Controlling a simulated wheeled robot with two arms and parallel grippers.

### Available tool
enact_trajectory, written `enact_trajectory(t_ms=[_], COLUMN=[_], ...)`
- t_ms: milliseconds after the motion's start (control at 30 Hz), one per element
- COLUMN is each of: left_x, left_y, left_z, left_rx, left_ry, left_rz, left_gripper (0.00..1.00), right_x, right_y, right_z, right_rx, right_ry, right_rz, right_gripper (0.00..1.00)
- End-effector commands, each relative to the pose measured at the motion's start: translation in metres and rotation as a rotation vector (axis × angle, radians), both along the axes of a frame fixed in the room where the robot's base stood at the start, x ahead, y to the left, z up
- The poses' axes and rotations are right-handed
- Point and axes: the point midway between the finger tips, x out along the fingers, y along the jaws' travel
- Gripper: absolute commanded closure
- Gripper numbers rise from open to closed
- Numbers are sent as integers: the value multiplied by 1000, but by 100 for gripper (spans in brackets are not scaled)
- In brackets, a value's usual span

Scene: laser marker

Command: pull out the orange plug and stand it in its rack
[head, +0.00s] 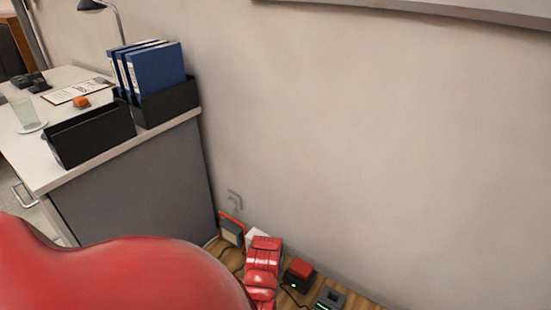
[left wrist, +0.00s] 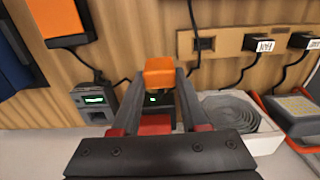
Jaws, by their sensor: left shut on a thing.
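In the left wrist view my left gripper (left wrist: 160,78) is shut on the orange plug (left wrist: 161,66), a small orange block between the fingertips. The plug is apart from the wooden socket strip (left wrist: 232,42), which shows an empty dark socket (left wrist: 205,44) to the plug's right. In the head view my red left arm reaches down to the wooden surface by the wall, and its fingertips and the plug are hidden there. I cannot make out a rack for certain in either view. My right gripper is not in view.
Two black plugs labelled FAN (left wrist: 262,44) (left wrist: 306,41) sit in the strip. Around my gripper are a grey device with a green display (left wrist: 94,100), a coiled hose (left wrist: 232,110) in a white tray and an orange-framed lamp (left wrist: 296,106). A desk (head: 130,160) stands left.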

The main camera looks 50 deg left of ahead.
Motion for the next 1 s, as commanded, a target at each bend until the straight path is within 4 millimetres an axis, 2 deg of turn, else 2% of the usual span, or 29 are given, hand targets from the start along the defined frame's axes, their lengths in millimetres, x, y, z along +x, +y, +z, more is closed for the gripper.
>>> enact_trajectory(t_ms=[633, 800, 1000], left_x=[-18, -22, -22], left_y=[70, 81, 83], left_z=[0, 0, 0], left_rx=[1, -3, -1], left_ry=[0, 2, 2], left_rz=[1, 0, 0], left_gripper=[100, 100, 100], right_x=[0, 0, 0], right_y=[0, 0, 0], right_z=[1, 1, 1], right_rx=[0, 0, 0], right_ry=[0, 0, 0], right_rz=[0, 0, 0], right_gripper=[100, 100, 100])
